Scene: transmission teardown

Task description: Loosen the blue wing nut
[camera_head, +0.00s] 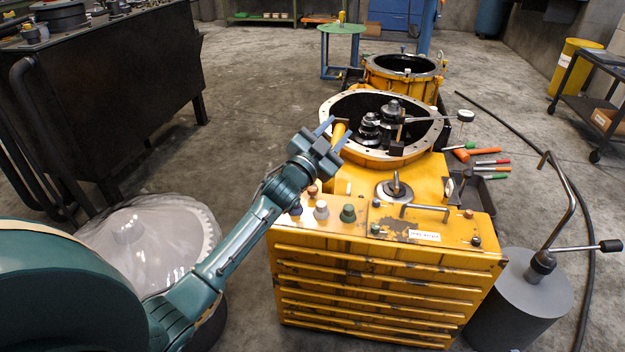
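My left gripper (334,133) is at the near left rim of the yellow transmission housing (408,165). Its two blue-grey fingers are spread apart, and a yellow rounded part (338,131) shows between them; I cannot tell whether they touch it. I cannot make out a blue wing nut; it may be hidden by the gripper or too small to see. Dark gears and shafts (391,112) stand inside the round opening. My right gripper is not in view.
A grey cylinder with a bent crank (522,295) is at right. Red and green handled tools (488,162) lie right of the housing. A black bench (110,90) is at left. Bare floor lies between.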

